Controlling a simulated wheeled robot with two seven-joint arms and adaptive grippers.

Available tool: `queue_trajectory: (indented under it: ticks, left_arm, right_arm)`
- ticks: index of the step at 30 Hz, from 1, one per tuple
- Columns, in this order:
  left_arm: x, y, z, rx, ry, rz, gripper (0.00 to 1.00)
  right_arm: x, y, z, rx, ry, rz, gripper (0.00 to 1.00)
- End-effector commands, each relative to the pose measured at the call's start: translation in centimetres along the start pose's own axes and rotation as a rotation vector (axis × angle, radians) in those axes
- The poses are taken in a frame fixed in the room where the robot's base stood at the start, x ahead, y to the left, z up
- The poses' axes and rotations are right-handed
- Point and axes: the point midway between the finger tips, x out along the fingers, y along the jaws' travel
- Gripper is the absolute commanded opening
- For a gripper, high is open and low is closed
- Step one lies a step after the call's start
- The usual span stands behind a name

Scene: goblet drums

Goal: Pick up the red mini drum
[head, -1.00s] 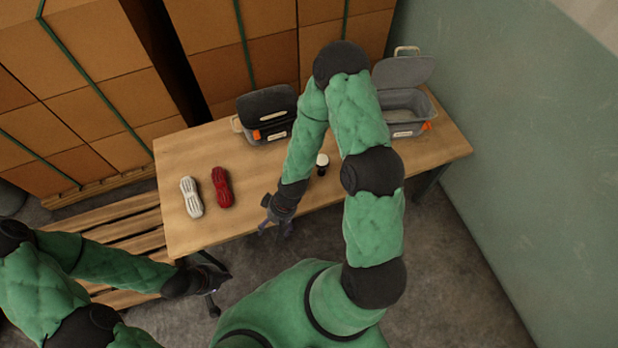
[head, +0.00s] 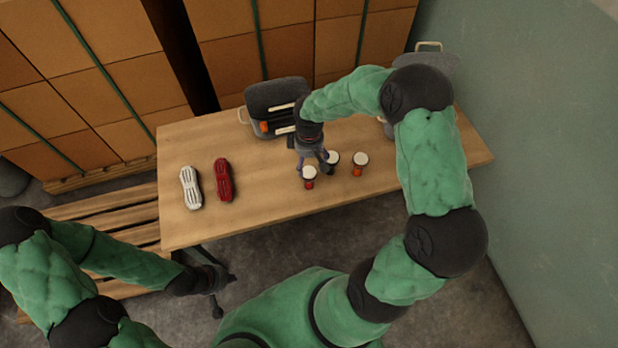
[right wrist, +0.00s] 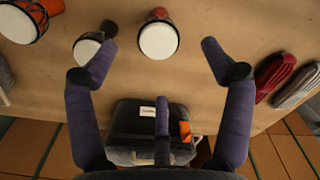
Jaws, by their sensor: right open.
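The red mini drum (head: 310,176) stands on the table with its pale round head up, the leftmost of three small drums in the head view. It also shows in the right wrist view (right wrist: 158,38). My right gripper (head: 312,163) is open and empty above the table at this drum. In the right wrist view the drum lies between the two spread fingertips (right wrist: 158,48), with no visible grip on it. My left gripper (head: 222,293) hangs off the table's front edge, its fingers apart and empty.
Close by stand a dark drum (head: 332,159) and an orange drum (head: 361,162). A red bundle (head: 222,180) and a white bundle (head: 190,188) lie at left. A grey lidded box (head: 275,95) stands behind. Another box (head: 425,72) is partly hidden by my right arm. The front table middle is clear.

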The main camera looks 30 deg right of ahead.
Motion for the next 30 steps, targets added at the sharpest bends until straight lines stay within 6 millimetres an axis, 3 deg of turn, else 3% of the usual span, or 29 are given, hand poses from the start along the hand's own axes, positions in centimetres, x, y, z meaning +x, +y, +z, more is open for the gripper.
queue_trajectory:
  ticks: [6, 14, 22, 30]
  left_arm:
    - [1.4, -0.5, -0.1, 0.000, 0.000, 0.000, 0.00]
    - [2.0, -0.7, -0.1, 0.000, 0.000, 0.000, 0.00]
    - [4.0, -1.4, -0.1, 0.000, 0.000, 0.000, 0.00]
    - [4.2, -1.5, -0.1, 0.000, 0.000, 0.000, 0.00]
  right_arm:
    - [3.6, 0.0, 0.1, 0.000, -0.001, -0.002, 0.81]
    - [5.2, 0.1, 0.1, 0.001, 0.000, -0.002, 0.81]
    - [8.9, 0.4, 0.3, 0.000, -0.001, -0.003, 0.81]
    - [9.6, 0.5, 0.2, 0.001, 0.002, -0.001, 0.81]
